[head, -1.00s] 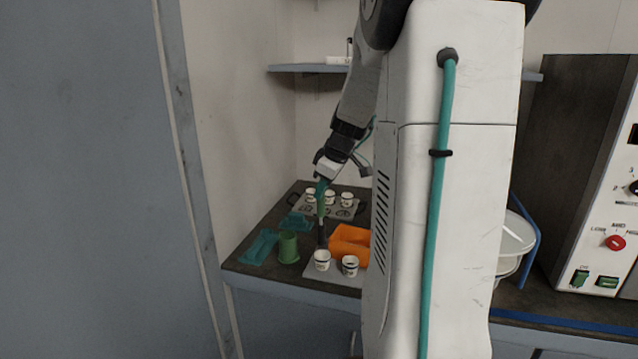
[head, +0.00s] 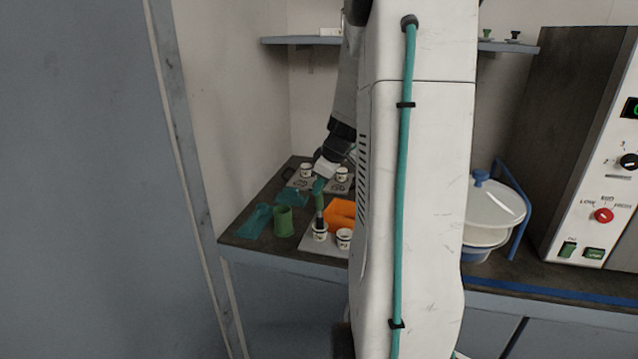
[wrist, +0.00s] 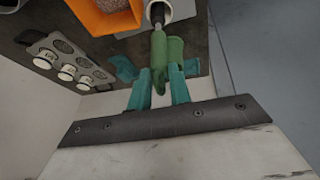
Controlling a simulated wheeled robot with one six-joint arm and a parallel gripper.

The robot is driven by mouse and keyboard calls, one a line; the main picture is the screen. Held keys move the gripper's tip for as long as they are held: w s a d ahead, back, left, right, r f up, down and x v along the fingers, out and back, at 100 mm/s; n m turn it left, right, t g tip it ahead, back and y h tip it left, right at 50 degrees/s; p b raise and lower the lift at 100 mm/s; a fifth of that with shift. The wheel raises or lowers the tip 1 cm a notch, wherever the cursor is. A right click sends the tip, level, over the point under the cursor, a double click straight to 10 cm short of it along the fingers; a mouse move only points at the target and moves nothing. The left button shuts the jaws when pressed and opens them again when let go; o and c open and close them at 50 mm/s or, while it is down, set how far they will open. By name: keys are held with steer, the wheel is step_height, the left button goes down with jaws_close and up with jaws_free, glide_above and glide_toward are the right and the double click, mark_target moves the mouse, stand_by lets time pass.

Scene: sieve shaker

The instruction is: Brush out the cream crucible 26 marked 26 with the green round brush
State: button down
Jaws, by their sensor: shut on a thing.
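My gripper (head: 319,186) is shut on the handle of the green round brush (head: 319,203), which points down nearly upright. In the wrist view my teal fingers (wrist: 160,76) sit either side of the green handle (wrist: 158,48). The brush's dark lower end is at the mouth of a cream crucible (head: 319,235), the left of two on the light front plate; its bristles are hidden, apparently inside. The crucible also shows in the wrist view (wrist: 151,20). A second crucible (head: 343,240) stands to its right. The numbers on both are too small to read.
A green cylindrical holder (head: 283,222) and teal blocks (head: 255,220) stand left of the crucibles. An orange bin (head: 340,212) is close behind them. More crucibles (head: 342,174) stand on a grey rack at the back. A lidded white vessel (head: 490,210) is at right.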

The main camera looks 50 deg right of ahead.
steer(key=shift+a+r, duration=0.1)
steer(key=shift+a, duration=0.05)
steer(key=shift+d+r, duration=0.15)
steer(key=shift+d, duration=0.05)
step_height(320, 180, up, 5)
steer(key=shift+a+r, duration=0.1)
steer(key=shift+a, duration=0.05)
steer(key=shift+r, duration=0.75)
